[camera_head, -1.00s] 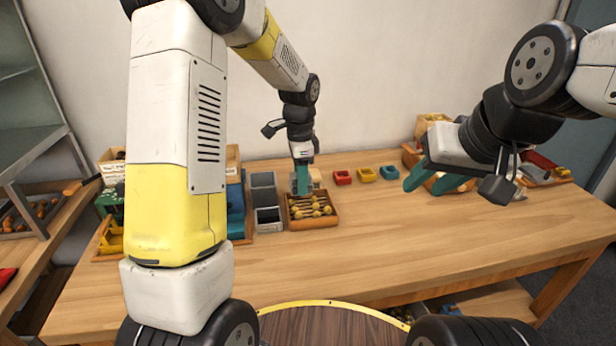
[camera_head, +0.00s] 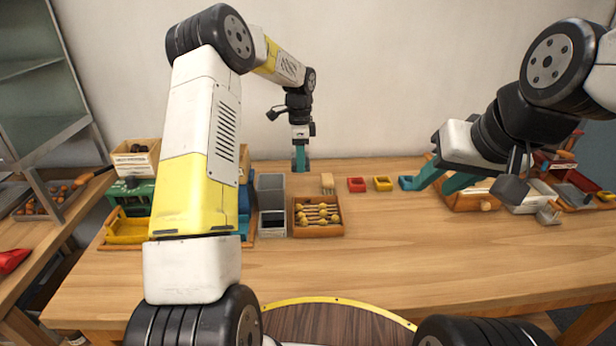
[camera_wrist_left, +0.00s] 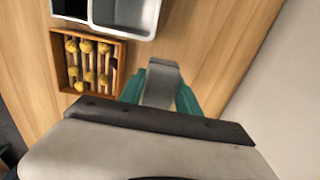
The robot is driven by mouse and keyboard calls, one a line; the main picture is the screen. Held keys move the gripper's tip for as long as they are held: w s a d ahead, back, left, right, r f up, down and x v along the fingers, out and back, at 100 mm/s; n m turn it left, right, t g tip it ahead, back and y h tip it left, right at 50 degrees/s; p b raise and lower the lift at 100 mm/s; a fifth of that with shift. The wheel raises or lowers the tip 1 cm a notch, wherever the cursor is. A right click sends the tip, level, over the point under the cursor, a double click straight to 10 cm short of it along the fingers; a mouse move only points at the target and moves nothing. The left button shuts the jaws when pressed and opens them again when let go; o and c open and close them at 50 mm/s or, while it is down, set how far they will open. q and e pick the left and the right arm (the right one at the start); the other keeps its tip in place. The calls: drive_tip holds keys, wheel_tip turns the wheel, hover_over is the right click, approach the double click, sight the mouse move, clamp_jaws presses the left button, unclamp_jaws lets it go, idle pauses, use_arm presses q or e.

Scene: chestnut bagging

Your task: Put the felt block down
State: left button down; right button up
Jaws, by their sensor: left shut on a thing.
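My left gripper (camera_head: 300,163) points down over the back of the table, left of a small pale wooden piece. In the left wrist view its teal fingers (camera_wrist_left: 160,82) are shut on a grey block (camera_wrist_left: 161,88), the felt block, which fills the gap between them. In the head view I cannot make out the block behind the fingers. I cannot tell how far it is from the tabletop (camera_head: 400,240). My right gripper (camera_head: 432,188) has its teal fingers apart and looks empty, above the right part of the table.
A wooden tray (camera_head: 318,230) of yellow-headed sticks stands in front of my left gripper, beside grey bins (camera_head: 272,222). Red (camera_head: 356,185), yellow (camera_head: 383,184) and blue pieces stand along the back. The table's front middle is clear.

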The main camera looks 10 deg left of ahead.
sight(301, 191)
use_arm(q)
wheel_tip(301, 191, down, 8)
drive_tip(key=shift+f, duration=0.1)
idle(0.4)
drive_tip(key=shift+f, duration=0.1)
drive_tip(key=c, duration=0.9)
unclamp_jaws()
drive_tip(key=shift+o, duration=0.2)
